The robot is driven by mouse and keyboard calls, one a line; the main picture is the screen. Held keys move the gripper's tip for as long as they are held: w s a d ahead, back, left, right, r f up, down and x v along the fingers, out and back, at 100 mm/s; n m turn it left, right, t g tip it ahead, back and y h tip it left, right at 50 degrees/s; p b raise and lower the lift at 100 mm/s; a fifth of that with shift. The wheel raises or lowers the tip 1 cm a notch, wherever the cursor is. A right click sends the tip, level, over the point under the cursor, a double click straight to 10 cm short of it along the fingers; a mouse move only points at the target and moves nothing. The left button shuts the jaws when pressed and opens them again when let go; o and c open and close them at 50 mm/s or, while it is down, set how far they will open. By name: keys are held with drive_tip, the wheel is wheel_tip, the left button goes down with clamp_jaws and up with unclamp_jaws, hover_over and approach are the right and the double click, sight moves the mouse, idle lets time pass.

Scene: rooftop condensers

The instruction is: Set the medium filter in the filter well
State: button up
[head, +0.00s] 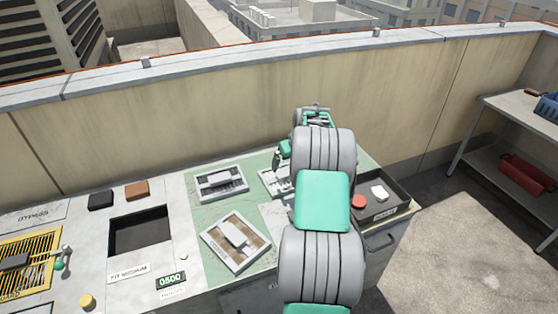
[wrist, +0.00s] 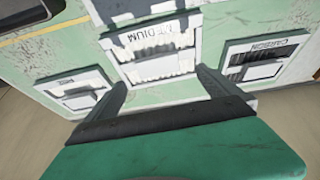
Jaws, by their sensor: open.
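The medium filter (wrist: 155,62), pale with a MEDIUM label and a light handle bar, lies on the green mat in the wrist view. My gripper (wrist: 163,82) is open, with its two fingers spread at the near side of this filter. I cannot tell whether they touch it. In the head view my arm hides most of the gripper and partly covers a filter (head: 273,182). The filter well (head: 140,232) is a dark, empty rectangular recess with a FIT MEDIUM label before it, left of the mat.
A CARBON filter (wrist: 262,58) lies right of the medium filter, and another filter (wrist: 80,88) lies left. A dark tray (head: 398,205) holds a red and a white item. Black (head: 101,200) and brown (head: 137,190) blocks sit behind the well. A parapet bounds the bench's back.

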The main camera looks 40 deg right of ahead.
sight(286, 172)
drive_tip(key=x, duration=0.2)
drive_tip(key=p+x, duration=0.1)
drive_tip(key=x, duration=0.5)
drive_tip(key=shift+w+d+r+p, duration=0.1)
drive_tip(key=shift+d+p, duration=0.15)
drive_tip(key=shift+p, duration=0.05)
drive_tip(key=shift+r, duration=0.15)
drive_tip(key=c, duration=1.7)
